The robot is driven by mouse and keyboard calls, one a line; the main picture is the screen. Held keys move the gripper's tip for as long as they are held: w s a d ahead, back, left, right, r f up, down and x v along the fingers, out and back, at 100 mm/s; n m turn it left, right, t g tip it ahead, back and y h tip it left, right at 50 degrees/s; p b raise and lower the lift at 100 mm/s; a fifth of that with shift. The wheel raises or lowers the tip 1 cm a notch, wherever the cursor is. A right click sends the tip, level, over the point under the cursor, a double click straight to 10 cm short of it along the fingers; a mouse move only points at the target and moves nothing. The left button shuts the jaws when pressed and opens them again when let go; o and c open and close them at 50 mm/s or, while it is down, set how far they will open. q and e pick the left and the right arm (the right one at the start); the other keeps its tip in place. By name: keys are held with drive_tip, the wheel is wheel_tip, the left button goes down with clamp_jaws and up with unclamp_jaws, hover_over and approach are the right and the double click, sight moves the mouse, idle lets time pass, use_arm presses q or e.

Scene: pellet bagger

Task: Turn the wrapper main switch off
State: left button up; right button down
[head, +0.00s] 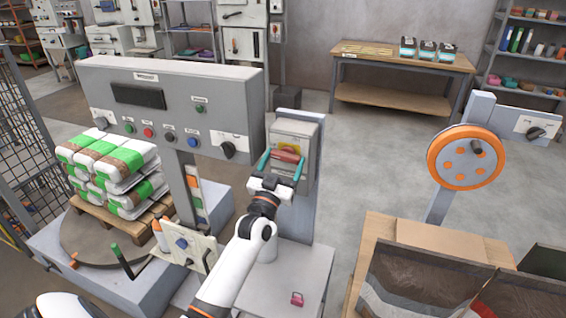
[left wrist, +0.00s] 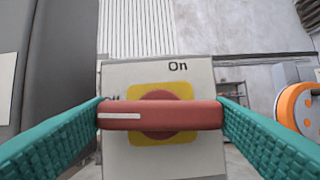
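The wrapper main switch is a red bar handle (head: 287,156) on a yellow plate, on the front of a grey box (head: 293,131) on a post. In the left wrist view the handle (left wrist: 160,116) lies level, its white mark at the left end by the partly hidden "Off" label. "On" is printed above the yellow plate (left wrist: 160,90). My left gripper (head: 283,166) is at the switch, its teal fingers at the two ends of the handle and appearing to touch them. My right gripper is out of view.
The wrapper control panel (head: 170,98) stands left of the switch post. Stacked bags (head: 110,170) sit on a pallet at the left. A pink padlock (head: 297,298) lies on the grey surface below. An orange wheel (head: 465,157) and cardboard boxes are at the right.

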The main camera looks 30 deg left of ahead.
use_arm(q)
drive_tip(key=c, duration=0.4)
drive_tip(key=shift+n+y+p, duration=0.3)
drive_tip(key=shift+n+y, duration=0.1)
drive_tip(key=shift+n, duration=0.3)
drive_tip(key=o, duration=1)
